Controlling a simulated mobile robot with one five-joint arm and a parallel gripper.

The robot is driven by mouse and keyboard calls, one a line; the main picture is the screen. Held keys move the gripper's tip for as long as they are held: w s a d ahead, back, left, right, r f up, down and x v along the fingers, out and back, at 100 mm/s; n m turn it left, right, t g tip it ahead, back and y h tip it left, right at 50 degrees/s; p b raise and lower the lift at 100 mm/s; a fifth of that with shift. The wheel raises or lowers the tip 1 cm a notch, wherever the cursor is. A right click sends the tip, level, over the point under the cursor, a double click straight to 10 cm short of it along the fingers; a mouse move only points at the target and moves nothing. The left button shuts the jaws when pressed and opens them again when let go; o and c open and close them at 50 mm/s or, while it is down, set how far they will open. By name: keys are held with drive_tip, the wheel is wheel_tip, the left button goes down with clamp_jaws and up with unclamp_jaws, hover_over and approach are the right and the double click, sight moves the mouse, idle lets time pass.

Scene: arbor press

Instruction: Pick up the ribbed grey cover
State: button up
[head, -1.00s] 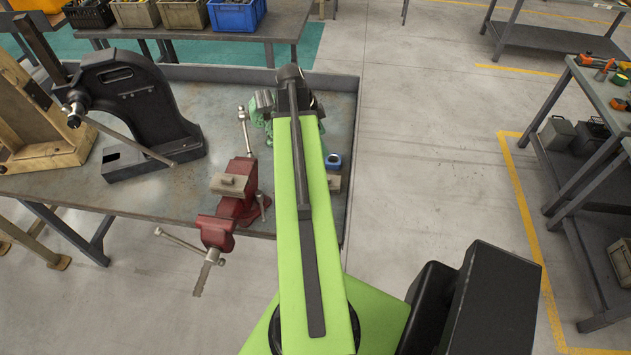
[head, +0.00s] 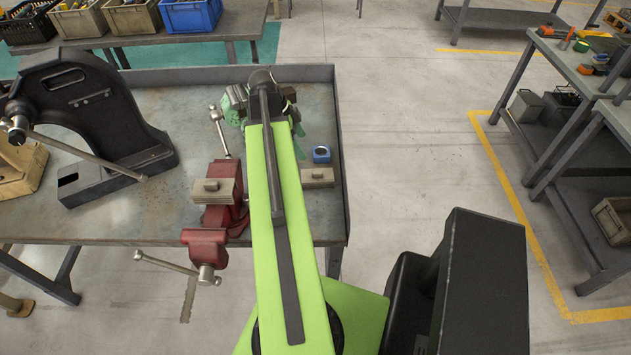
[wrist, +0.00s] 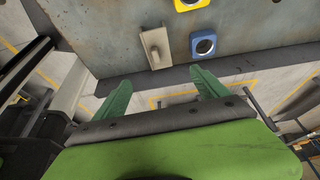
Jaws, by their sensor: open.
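A flat grey-beige piece with a raised rib (head: 318,177), which looks like the ribbed cover, lies on the bench near its right front corner. It also shows in the wrist view (wrist: 155,47), near the bench rim. A similar ribbed piece (head: 213,190) sits on the red vise. My gripper (wrist: 162,92) is open and empty in the wrist view, its two green fingers apart. There the cover lies above the gap between the fingers, clear of both. In the head view my arm hides much of the gripper.
A blue ring-shaped part (head: 321,154) is beside the cover; a yellow part (wrist: 190,4) shows in the wrist view. The red vise (head: 222,205) stands left of my arm, the black arbor press (head: 85,110) farther left. The bench's raised right rim (head: 341,150) is close to the cover.

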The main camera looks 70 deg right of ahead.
drive_tip(key=b, duration=0.9)
approach(318, 172)
drive_tip(key=x, duration=0.5)
drive_tip(key=shift+w+d+f, duration=0.25)
drive_tip(key=shift+w+d, duration=0.05)
drive_tip(key=shift+d, duration=0.1)
drive_tip(key=shift+s+r, duration=0.1)
drive_tip(key=b+x, duration=0.5)
drive_tip(key=shift+a+f, duration=0.15)
drive_tip(key=shift+f, duration=0.1)
drive_tip(key=shift+r, duration=0.2)
drive_tip(key=c, duration=1.5)
